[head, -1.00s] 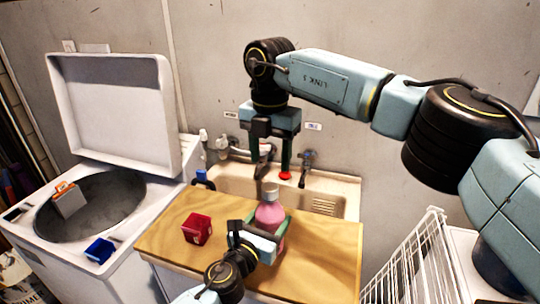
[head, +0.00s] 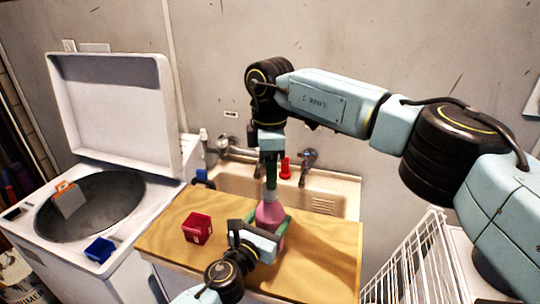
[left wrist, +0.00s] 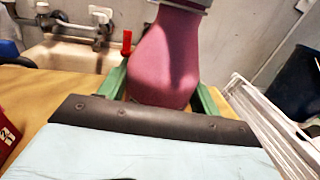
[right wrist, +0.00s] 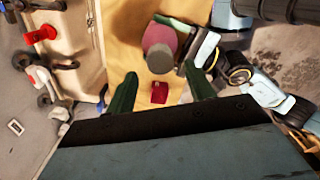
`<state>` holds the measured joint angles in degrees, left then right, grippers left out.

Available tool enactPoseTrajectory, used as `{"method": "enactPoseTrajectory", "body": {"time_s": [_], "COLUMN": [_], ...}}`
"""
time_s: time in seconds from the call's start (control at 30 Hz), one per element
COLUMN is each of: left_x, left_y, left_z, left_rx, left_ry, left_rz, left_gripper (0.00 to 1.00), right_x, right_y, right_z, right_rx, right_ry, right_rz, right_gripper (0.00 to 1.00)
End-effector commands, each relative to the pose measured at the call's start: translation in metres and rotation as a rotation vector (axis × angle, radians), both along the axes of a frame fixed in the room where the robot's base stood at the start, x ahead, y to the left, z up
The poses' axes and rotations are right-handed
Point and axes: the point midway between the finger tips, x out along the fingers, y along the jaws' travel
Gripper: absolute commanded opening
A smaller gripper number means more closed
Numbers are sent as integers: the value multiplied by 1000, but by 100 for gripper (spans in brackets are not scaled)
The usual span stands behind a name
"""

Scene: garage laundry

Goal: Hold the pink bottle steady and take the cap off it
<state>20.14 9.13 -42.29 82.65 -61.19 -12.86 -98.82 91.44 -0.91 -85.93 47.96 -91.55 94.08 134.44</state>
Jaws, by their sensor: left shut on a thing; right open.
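The pink bottle (head: 270,214) stands upright on the wooden board, with its pale cap (head: 270,195) on top. My left gripper (head: 272,227) is shut around the bottle's body; in the left wrist view its green fingers flank the pink bottle (left wrist: 165,62). My right gripper (head: 271,180) is open and points down just above the cap, its fingers seen edge-on. In the right wrist view, the cap (right wrist: 159,58) shows beyond the open fingers of the right gripper (right wrist: 161,88), not between their tips. The gap to the cap is hard to judge.
A red box (head: 197,228) sits on the wooden board (head: 325,250), left of the bottle. Behind is a sink (head: 325,190) with taps and a red item (head: 285,167). An open washer (head: 95,205) stands left, a white wire rack (head: 412,262) right.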

Motion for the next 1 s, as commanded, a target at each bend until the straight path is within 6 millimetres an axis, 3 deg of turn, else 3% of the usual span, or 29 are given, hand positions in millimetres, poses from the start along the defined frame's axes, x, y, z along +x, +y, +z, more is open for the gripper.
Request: {"method": "enactPoseTrajectory", "body": {"time_s": [0.1,0.3,0.67,1.0], "left_x": [0,0,0,-1], "left_y": [0,0,0,0], "left_z": [-1,-1,-1,-1], "left_rx": [0,0,0,0], "left_ry": [2,2,3,3], "left_rz": [0,0,0,0], "left_gripper": [0,0,0,0], "right_x": [0,0,0,0], "right_y": [0,-1,0,0], "right_z": [-20,-40,-45,-45], "right_rx": [1,0,1,1], "right_ry": [2,1,-1,-1], "right_rz": [0,0,0,0], "right_gripper": [54,54,54,9]}}
